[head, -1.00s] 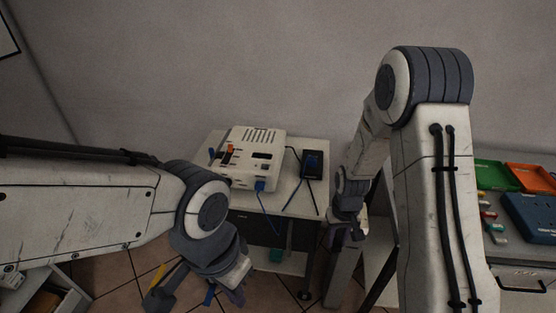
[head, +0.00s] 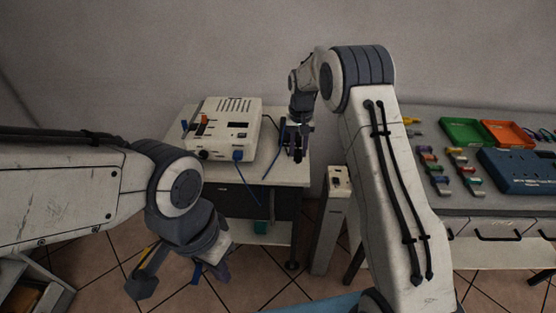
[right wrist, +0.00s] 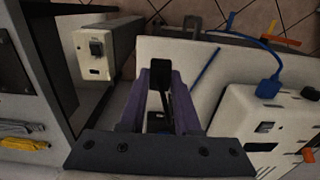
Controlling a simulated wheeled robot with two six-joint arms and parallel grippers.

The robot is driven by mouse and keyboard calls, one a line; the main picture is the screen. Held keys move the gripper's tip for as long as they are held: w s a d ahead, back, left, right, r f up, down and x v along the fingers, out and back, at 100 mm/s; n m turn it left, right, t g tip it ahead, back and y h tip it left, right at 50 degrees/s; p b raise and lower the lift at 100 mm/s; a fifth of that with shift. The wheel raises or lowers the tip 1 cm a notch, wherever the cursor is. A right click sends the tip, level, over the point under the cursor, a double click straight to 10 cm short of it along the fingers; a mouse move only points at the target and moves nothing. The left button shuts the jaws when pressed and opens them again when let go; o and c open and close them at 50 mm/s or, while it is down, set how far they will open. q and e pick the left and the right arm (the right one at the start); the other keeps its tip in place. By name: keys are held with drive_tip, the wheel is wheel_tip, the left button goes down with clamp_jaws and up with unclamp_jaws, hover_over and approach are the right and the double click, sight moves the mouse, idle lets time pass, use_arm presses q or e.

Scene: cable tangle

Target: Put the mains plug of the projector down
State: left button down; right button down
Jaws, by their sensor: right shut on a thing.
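The projector (head: 222,133) is a white box with a vented top on the small white table (head: 262,172). It also shows at the right of the right wrist view (right wrist: 248,120). My right gripper (head: 297,146) is over the table, right of the projector. In the right wrist view its purple-grey fingers (right wrist: 160,92) are shut on a black piece, seemingly the mains plug (right wrist: 160,74). I cannot tell whether the plug touches the tabletop. My left gripper (head: 182,280) hangs low in front of the table, its fingers apart.
A blue plug (head: 238,156) with a blue cable sits at the projector's front. A white post (head: 339,184) with a black fitting stands right of the table. A grey bench (head: 450,120) at right holds green and orange trays and small coloured parts.

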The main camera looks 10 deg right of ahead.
drive_tip(key=w+a+f, duration=0.1)
drive_tip(key=a, duration=0.1)
drive_tip(key=w+a+f+p, duration=0.1)
drive_tip(key=w+a+f, duration=0.1)
drive_tip(key=shift+w, duration=0.15)
wheel_tip(320, 180, down, 3)
drive_tip(key=shift+f+p, duration=0.2)
drive_tip(key=shift+p, duration=0.25)
drive_tip(key=shift+f, duration=0.4)
drive_tip(key=shift+f, duration=0.2)
drive_tip(key=c, duration=0.6)
unclamp_jaws()
drive_tip(key=shift+r, duration=0.15)
